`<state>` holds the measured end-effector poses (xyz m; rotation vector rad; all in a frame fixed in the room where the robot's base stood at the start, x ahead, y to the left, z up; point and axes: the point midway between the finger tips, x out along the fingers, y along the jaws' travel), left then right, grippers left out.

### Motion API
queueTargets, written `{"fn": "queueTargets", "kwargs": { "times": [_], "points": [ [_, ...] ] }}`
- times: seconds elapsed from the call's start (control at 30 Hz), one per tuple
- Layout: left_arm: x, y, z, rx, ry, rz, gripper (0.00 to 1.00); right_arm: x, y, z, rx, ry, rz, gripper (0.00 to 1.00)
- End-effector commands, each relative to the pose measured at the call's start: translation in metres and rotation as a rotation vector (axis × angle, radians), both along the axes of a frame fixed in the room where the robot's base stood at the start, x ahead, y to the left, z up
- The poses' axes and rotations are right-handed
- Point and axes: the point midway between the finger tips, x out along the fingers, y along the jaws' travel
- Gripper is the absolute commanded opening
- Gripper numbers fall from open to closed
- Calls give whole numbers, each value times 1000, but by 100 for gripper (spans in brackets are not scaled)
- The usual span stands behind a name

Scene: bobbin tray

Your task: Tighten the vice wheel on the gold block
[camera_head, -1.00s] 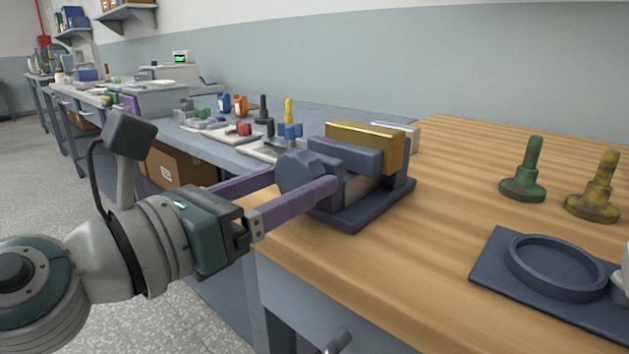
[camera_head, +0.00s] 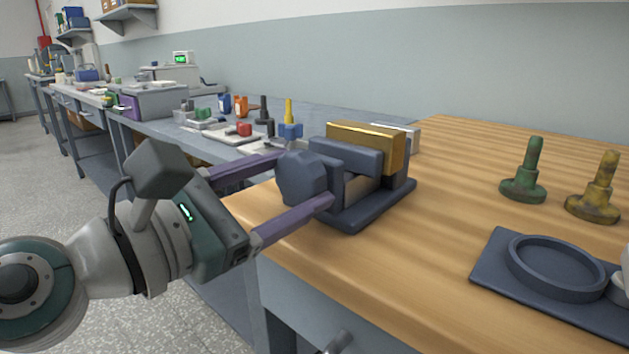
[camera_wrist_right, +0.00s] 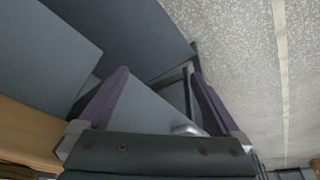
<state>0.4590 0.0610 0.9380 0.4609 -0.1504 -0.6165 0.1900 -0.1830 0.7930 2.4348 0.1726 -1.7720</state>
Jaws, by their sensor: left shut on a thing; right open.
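The dark blue-grey vice (camera_head: 372,208) stands at the left edge of the wooden bench in the head view. The gold block (camera_head: 368,146) sits upright between its jaws, its top showing above the front jaw. The faceted vice wheel (camera_head: 300,178) is on the near left side of the vice. My left gripper (camera_head: 309,178) is shut on the wheel, one purple finger on its upper far side and one on its lower near side. My right gripper (camera_wrist_right: 160,76) shows in the right wrist view, open and empty, with grey surfaces and floor beyond it.
A green bobbin (camera_head: 523,178) and a mottled yellow bobbin (camera_head: 595,195) stand on the right of the bench. A dark plate with a round ring (camera_head: 490,265) lies in front of them. A grey side table (camera_head: 225,140) holds several small parts. The bench middle is clear.

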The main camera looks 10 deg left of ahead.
Motion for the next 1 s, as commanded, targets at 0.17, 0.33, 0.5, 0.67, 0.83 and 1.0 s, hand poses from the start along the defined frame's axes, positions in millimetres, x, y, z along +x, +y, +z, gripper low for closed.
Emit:
{"fn": "queueTargets", "kwargs": {
  "times": [0.17, 0.33, 0.5, 0.67, 0.83, 1.0],
  "points": [
    [0, 0, 0, 59, -41, 0, 16, 0, 0, 0, 0, 0, 0, 100],
    [0, 0, 0, 78, -56, 1, 17, 0, 0, 0, 0, 0, 0, 100],
    [0, 0, 0, 81, -58, 1, 17, 0, 0, 0, 0, 0, 0, 100],
    [0, 0, 0, 81, -58, 1, 17, 0, 0, 0, 0, 0, 0, 100],
    [0, 0, 0, 81, -58, 1, 17, 0, 0, 0, 0, 0, 0, 100],
    [0, 0, 0, 81, -58, 1, 17, 0, 0, 0, 0, 0, 0, 100]
  ]
}}
